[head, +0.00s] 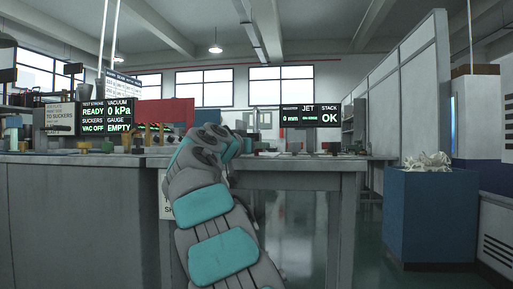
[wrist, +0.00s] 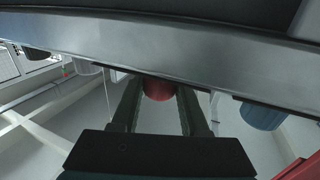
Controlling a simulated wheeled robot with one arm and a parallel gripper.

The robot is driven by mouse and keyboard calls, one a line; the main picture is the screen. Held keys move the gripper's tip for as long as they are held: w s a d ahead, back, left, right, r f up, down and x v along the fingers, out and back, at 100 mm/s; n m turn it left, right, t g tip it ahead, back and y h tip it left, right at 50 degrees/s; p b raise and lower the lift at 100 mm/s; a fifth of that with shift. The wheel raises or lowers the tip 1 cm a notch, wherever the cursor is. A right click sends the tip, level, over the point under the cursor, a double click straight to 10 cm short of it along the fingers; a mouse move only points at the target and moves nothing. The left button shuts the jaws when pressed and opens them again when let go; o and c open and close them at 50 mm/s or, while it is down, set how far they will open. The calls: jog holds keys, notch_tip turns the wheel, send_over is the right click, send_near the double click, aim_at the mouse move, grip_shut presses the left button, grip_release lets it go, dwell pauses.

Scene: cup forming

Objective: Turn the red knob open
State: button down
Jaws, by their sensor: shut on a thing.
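The red knob (wrist: 158,89) shows in the middle of the wrist view, under the edge of a grey metal panel (wrist: 190,58). My gripper (wrist: 160,92) has one dark finger on each side of the knob and is shut on it. The knob's upper part is hidden by the panel edge, and its turn position cannot be told. In the head view my own arm reaches to the bench and hides the gripper and the knob.
The grey bench (head: 90,158) carries a left display (head: 105,115) reading READY, 0 kPa, VAC OFF, EMPTY, and a right display (head: 310,115) reading 0 mm, OK. A blue bin (head: 430,215) stands right.

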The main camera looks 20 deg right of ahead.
jog(key=shift+w+r+m+g+h+p, duration=0.1)
jog(key=shift+r+m+g+h+p, duration=0.1)
jog(key=shift+m+g+h+p, duration=0.5)
jog(key=shift+r+m+g+h+p, duration=0.2)
jog(key=shift+m+g+p, duration=0.2)
jog(key=shift+g+p, duration=0.65)
jog(key=m+g+h+p, duration=0.1)
jog(key=m+g+p, duration=0.1)
jog(key=p, duration=0.3)
jog(key=shift+r+p, duration=0.1)
jog(key=shift+p, duration=0.2)
jog(key=m+g+p, duration=0.1)
jog(key=g+p, duration=0.1)
jog(key=p, duration=0.1)
jog(key=shift+g+h+p, duration=0.25)
jog(key=shift+h+p, duration=0.05)
jog(key=shift+p, duration=0.1)
jog(key=shift+m, duration=0.3)
jog(key=shift+f+g+p, duration=0.3)
jog(key=shift+g+p, duration=0.2)
jog(key=shift+p, duration=0.1)
jog(key=shift+c, duration=2.1)
grip_release()
jog(key=shift+f, duration=0.1)
